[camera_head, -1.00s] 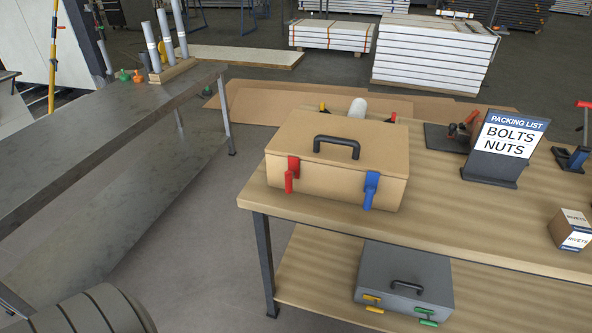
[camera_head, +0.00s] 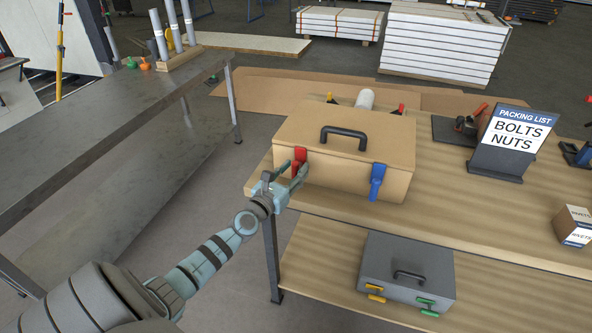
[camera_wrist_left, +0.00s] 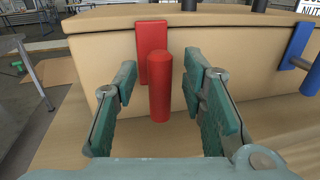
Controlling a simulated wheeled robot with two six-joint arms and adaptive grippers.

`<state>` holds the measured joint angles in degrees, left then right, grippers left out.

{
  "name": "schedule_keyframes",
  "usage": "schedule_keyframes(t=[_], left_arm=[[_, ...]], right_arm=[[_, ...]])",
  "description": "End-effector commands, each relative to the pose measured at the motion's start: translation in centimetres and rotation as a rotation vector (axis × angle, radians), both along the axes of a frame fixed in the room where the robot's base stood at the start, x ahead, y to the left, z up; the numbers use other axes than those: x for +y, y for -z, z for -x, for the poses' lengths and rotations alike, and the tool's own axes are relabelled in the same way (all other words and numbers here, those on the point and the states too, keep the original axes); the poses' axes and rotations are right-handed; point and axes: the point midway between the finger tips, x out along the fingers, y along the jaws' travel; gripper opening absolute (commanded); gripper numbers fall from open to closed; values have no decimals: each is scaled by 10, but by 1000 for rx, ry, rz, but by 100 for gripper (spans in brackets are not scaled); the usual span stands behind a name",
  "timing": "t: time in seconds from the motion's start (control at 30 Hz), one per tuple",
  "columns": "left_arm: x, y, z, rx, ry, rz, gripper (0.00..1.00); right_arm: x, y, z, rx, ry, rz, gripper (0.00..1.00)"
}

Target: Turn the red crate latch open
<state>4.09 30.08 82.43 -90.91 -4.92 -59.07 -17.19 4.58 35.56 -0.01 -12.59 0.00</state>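The tan crate (camera_head: 345,150) with a black top handle sits on the wooden table. Its red latch (camera_head: 299,158) is on the front face at the left, and its blue latch (camera_head: 377,181) at the right. In the left wrist view the red latch lever (camera_wrist_left: 160,88) hangs down from its red plate, between the fingers. My left gripper (camera_head: 287,180) is at the crate's front left and partly covers the red latch. Its fingers (camera_wrist_left: 155,112) are open, one on each side of the lever, with gaps showing. My right gripper is not in view.
A packing list sign (camera_head: 511,142) reading bolts and nuts stands right of the crate. A small rivets box (camera_head: 572,226) is near the right edge. A grey case (camera_head: 406,272) lies on the lower shelf. A metal bench (camera_head: 100,130) is at the left.

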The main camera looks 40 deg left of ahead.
Motion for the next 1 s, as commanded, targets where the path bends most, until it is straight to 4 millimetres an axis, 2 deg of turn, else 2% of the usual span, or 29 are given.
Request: schedule_keyframes(t=[0.13,0.37,0.4,0.63,1.0], left_arm=[[2,2,-14,1,0,0,38],[2,1,-16,1,1,1,38],[2,1,-16,1,1,1,36],[2,1,-15,1,0,1,0],[2,2,-15,-10,0,32,0]], right_arm=[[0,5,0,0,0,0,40],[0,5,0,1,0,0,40],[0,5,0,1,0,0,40],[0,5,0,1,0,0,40],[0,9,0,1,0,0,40]])
